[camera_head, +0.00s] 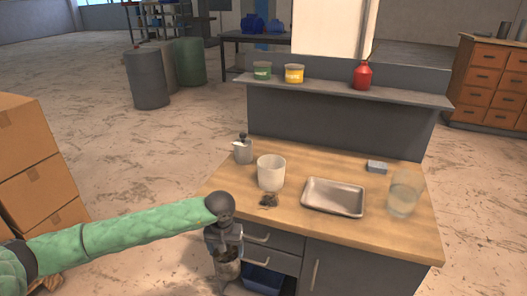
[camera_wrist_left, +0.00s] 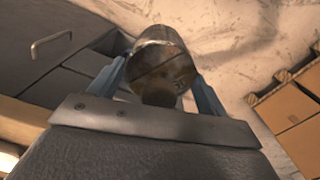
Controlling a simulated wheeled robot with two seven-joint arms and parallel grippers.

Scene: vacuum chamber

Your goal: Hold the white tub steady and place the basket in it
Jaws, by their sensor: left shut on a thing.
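The white tub (camera_head: 271,174) stands upright on the wooden bench top, left of the middle. My left gripper (camera_head: 227,254) is low in front of the bench's left drawers, below the bench top. It is shut on a metallic, round-walled vessel that looks like the basket (camera_head: 229,269). In the left wrist view the basket (camera_wrist_left: 162,62) sits between the two blue fingers of the gripper (camera_wrist_left: 158,85), apart from the tub. The tub is not seen in that view. My right gripper is in neither view.
A small heap of dark pieces (camera_head: 268,201) lies in front of the tub. Drawer handles (camera_head: 257,239) jut out beside my gripper.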

